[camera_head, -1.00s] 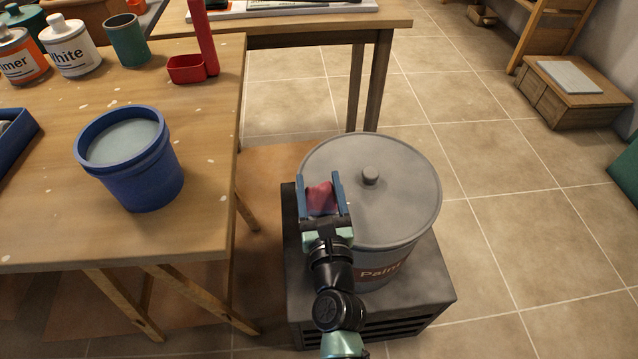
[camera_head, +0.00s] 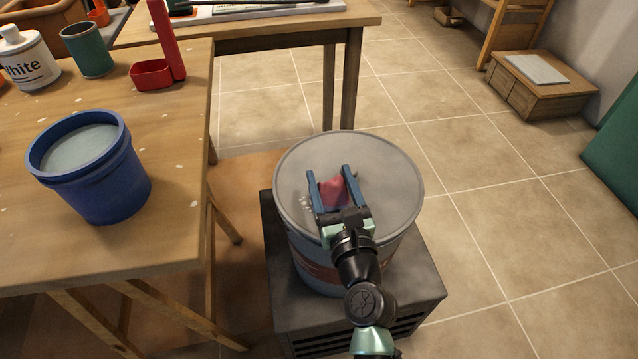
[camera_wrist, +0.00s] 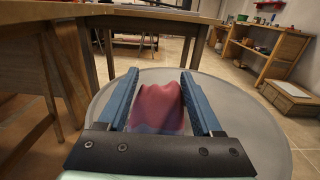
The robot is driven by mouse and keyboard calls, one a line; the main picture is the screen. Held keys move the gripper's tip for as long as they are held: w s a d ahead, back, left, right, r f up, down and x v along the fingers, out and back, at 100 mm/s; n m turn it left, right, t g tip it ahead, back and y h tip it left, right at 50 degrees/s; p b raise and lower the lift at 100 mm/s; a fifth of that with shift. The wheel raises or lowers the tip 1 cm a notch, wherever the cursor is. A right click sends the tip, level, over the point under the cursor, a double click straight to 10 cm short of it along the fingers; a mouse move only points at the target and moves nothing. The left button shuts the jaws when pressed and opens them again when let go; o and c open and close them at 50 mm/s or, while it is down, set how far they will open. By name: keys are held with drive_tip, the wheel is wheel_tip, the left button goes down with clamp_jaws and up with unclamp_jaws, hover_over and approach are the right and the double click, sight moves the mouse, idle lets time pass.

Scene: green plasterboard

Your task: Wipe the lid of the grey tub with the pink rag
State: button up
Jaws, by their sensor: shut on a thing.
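The grey tub (camera_head: 309,262) stands on a dark grey box, with its round lid (camera_head: 390,180) on top. My gripper (camera_head: 333,178) is over the middle of the lid, its blue fingers to either side of the pink rag (camera_head: 334,193). The rag is crumpled and held between the fingers, low at the lid surface; exact contact is hard to tell. In the wrist view the rag (camera_wrist: 160,108) sits between both fingers with the lid (camera_wrist: 243,112) behind and below it. The lid's knob is hidden behind my gripper. Small pale specks show on the lid left of the rag.
A wooden table (camera_head: 180,215) at the left bears a blue bucket (camera_head: 105,185), a white bottle (camera_head: 28,62), a green cup (camera_head: 87,50) and a red holder (camera_head: 152,75). Another table (camera_head: 290,24) stands behind. Tiled floor (camera_head: 480,220) to the right is clear.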

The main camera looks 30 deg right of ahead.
drive_tip(key=shift+s+d+f, duration=0.1)
drive_tip(key=shift+s+d, duration=0.15)
drive_tip(key=shift+d, duration=0.55)
drive_tip(key=shift+w+a+p, duration=0.3)
drive_tip(key=shift+a+p, duration=0.3)
drive_tip(key=shift+a, duration=0.4)
drive_tip(key=shift+w+a+p, duration=0.25)
drive_tip(key=shift+a+p, duration=0.3)
drive_tip(key=shift+a, duration=0.45)
drive_tip(key=shift+w+a+p, duration=0.3)
drive_tip(key=shift+a+p, duration=0.3)
drive_tip(key=shift+a, duration=0.4)
drive_tip(key=shift+w+a+f, duration=0.1)
drive_tip(key=shift+w+a, duration=0.05)
drive_tip(key=shift+a, duration=0.3)
drive_tip(key=shift+w+a+f, duration=0.1)
drive_tip(key=shift+a, duration=0.3)
drive_tip(key=shift+p, duration=0.3)
wheel_tip(320, 180, up, 6)
drive_tip(key=p, duration=0.6)
drive_tip(key=shift+r, duration=0.2)
drive_tip(key=shift+d, duration=0.1)
